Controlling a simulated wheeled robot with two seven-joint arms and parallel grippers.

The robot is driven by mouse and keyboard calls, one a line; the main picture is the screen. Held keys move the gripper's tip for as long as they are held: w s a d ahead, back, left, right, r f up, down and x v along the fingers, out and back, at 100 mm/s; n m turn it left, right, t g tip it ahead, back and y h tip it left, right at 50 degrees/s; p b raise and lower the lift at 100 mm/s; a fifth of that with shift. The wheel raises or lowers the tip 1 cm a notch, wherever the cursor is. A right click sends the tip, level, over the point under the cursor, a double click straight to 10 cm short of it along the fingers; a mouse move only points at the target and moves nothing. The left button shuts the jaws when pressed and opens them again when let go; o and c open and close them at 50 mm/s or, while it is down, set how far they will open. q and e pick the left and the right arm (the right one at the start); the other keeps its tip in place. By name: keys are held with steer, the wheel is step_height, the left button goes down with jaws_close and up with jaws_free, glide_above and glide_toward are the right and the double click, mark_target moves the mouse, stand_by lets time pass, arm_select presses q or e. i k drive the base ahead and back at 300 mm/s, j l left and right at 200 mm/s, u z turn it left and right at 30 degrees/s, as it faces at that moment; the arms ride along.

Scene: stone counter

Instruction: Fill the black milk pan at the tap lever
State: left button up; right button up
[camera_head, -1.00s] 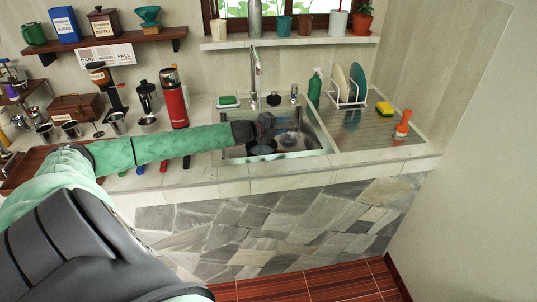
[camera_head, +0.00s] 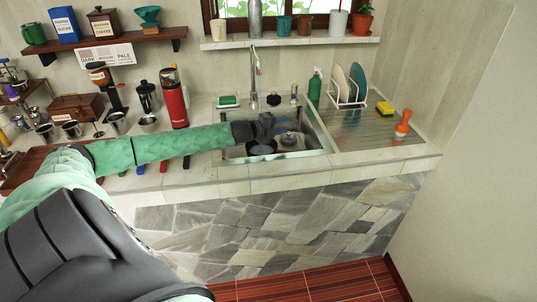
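The black milk pan (camera_head: 262,147) is in the sink (camera_head: 312,141), low in the basin and partly hidden by my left gripper. My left gripper (camera_head: 268,126) is over the sink, just above and beside the pan. Its fingers are small and dark here, so I cannot tell whether they are open or hold the pan's handle. The tall metal tap (camera_head: 256,68) stands behind the sink, its spout above the basin. A small metal fitting that looks like the tap lever (camera_head: 293,96) stands to its right. My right gripper is not in view.
A green soap bottle (camera_head: 315,87) and a plate rack (camera_head: 347,97) stand right of the sink. A yellow sponge (camera_head: 385,108) and an orange-handled brush (camera_head: 402,125) lie farther right. A red flask (camera_head: 174,98) stands behind my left arm.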

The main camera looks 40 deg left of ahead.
mark_target(294, 86)
steer(key=i+j+u, duration=0.5)
steer(key=i+j, duration=0.15)
steer(key=i, duration=0.1)
